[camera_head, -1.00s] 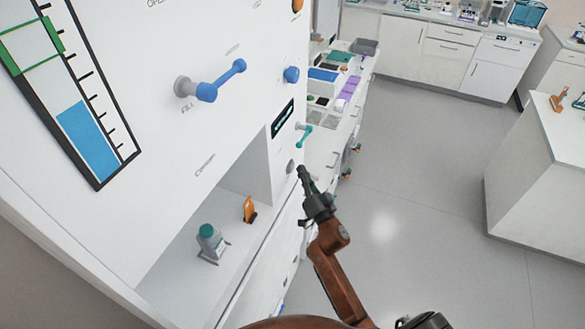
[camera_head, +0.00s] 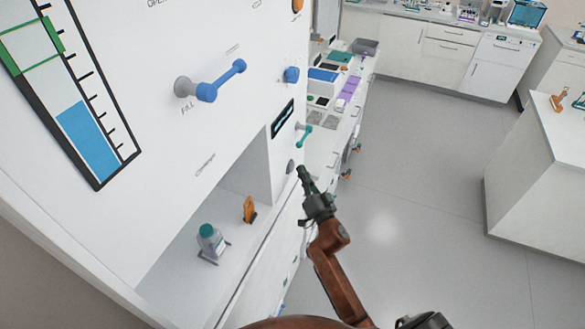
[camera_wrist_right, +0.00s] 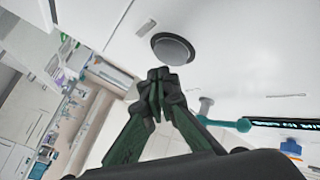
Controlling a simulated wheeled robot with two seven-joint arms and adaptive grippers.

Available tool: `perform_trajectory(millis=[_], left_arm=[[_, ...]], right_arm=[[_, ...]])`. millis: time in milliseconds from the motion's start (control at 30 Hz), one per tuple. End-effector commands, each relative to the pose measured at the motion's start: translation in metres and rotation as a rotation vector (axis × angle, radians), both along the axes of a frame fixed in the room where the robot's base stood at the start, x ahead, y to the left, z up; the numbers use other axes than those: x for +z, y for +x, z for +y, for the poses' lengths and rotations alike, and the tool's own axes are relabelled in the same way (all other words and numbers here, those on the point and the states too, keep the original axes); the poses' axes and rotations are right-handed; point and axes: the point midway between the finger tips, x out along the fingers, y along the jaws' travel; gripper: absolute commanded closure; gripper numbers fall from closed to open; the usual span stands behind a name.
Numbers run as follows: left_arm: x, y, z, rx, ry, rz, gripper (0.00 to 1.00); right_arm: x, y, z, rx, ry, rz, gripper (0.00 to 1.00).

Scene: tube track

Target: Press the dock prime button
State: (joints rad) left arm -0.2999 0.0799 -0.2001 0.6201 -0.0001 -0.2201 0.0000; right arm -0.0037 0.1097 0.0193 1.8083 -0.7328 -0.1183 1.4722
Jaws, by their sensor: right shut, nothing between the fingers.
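A round grey button (camera_head: 290,167) sits on the white panel, right of the recess and below the dark display; I take it to be the dock prime button. My left gripper is not in view.
A teal-tipped lever (camera_head: 304,132) and a dark display (camera_head: 283,118) are above the button. A blue lever (camera_head: 215,84) and blue knob (camera_head: 291,75) are higher up. Open floor lies right.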

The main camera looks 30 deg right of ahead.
Motion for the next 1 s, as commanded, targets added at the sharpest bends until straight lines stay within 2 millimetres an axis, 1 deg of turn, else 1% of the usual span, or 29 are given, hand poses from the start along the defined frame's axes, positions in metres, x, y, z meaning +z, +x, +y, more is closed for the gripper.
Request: perform_trajectory(millis=[300, 1000], left_arm=[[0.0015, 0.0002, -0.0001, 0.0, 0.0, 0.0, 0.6], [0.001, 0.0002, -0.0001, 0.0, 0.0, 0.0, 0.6]], right_arm=[[0.0002, 0.0065, 0.0054, 0.0, 0.002, 0.0, 1.0], [0.0001, 0.0093, 0.0079, 0.0, 0.001, 0.0, 1.0]])
